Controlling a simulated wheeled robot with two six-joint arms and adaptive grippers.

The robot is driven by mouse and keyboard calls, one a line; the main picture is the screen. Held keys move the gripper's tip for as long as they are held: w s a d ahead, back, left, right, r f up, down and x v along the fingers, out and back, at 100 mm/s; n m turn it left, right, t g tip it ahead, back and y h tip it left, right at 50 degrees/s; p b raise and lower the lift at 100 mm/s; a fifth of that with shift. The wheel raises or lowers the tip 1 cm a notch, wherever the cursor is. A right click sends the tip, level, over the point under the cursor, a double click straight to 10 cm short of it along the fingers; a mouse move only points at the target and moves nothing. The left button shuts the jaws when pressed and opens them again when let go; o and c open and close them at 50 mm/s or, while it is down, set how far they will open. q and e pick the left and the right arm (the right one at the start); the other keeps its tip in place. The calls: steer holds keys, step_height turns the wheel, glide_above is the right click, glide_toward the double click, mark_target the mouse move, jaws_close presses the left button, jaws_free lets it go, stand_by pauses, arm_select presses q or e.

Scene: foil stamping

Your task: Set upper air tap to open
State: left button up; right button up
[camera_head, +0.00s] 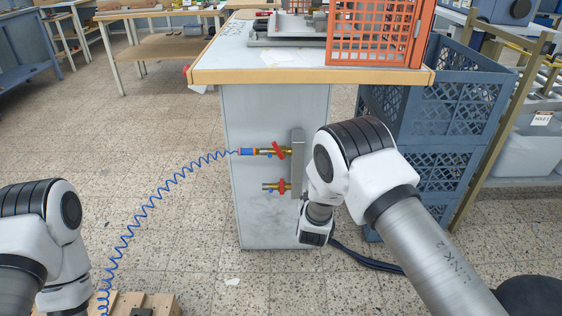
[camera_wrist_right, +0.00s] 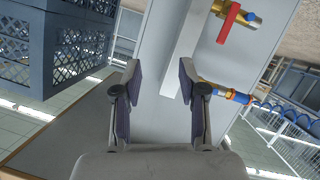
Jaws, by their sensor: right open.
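The upper air tap (camera_head: 270,152) is brass with a red handle and a blue hose connector, on the front of the grey cabinet (camera_head: 250,115). Its handle lies at a slant. In the right wrist view, its brass body and blue connector (camera_wrist_right: 230,95) show beside the right-hand finger; its red handle is hidden there. The lower tap (camera_head: 274,186) has a red handle standing across its body and no hose; it also shows in the wrist view (camera_wrist_right: 238,18). My right gripper (camera_wrist_right: 160,75) is open and empty, facing the cabinet. My left gripper is out of view.
Both taps sit on a grey upright manifold (camera_head: 297,160). A coiled blue hose (camera_head: 165,182) runs down left from the upper tap. Blue crates (camera_head: 440,105) stand right of the cabinet. The worktop edge (camera_head: 300,77) overhangs above.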

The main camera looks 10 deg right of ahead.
steer(key=w+a+r+n+t+b, duration=0.2)
steer(key=w+a+b, duration=0.3)
steer(key=w+b, duration=0.1)
steer(key=t+y+b, duration=0.1)
steer(key=t+b, duration=0.1)
steer(key=b, duration=0.5)
glide_toward(275, 145)
steer(key=a+x, duration=0.1)
steer(key=x, duration=0.4)
steer(key=b+x, duration=0.1)
steer(key=x, duration=0.3)
steer(key=shift+w+d+f+b, duration=0.2)
steer(key=shift+d+f+b, duration=0.1)
steer(key=shift+d, duration=0.15)
steer(key=shift+w+d+r, duration=0.1)
steer(key=shift+w+r, duration=0.05)
steer(key=shift+w, duration=0.4)
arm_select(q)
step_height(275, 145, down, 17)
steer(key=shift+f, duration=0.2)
arm_select(e)
jaws_close()
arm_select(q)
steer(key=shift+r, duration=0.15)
arm_select(e)
steer(key=shift+r, duration=0.1)
